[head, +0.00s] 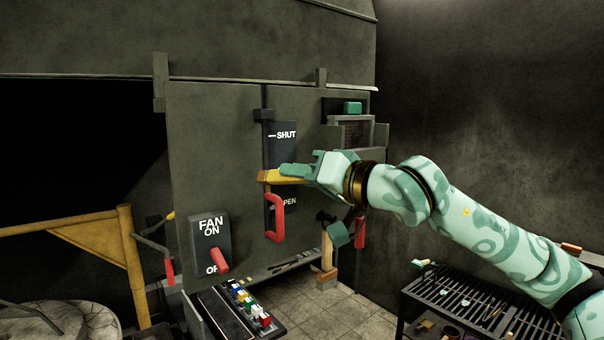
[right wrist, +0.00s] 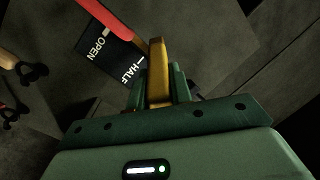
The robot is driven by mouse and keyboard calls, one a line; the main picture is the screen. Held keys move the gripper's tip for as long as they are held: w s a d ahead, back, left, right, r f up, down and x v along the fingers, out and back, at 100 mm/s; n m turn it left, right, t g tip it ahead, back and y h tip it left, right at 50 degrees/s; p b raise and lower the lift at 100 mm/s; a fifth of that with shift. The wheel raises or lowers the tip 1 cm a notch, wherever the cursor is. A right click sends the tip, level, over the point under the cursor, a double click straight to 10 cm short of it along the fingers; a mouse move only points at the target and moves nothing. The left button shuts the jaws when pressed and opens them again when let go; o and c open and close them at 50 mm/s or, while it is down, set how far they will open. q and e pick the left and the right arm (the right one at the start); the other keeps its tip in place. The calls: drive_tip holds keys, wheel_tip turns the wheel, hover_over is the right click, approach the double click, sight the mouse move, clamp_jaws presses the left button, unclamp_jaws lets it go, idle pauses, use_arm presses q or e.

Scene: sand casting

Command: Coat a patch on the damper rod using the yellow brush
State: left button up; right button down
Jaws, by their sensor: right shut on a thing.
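My right gripper (head: 300,170) is shut on the yellow brush (head: 280,177), which it holds level in front of the damper plate (head: 283,145) marked SHUT and OPEN. The damper rod's red handle (head: 276,220) hangs just below the brush. In the right wrist view the brush (right wrist: 157,75) stands between the fingers of the gripper (right wrist: 158,92), with the red handle (right wrist: 112,15) at upper left and the plate (right wrist: 104,48) showing OPEN and HALF. The brush tip is close to the rod; I cannot tell whether they touch. My left gripper is out of view.
A fan switch (head: 211,240) with a red lever is at lower left of the panel. A hammer (head: 327,250) and a red-handled tool (head: 360,230) hang below my right arm. A slatted grate (head: 460,300) stands at lower right. A yellow beam (head: 133,260) stands left.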

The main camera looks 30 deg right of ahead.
drive_tip(key=shift+w+a, duration=0.1)
drive_tip(key=shift+w, duration=0.3)
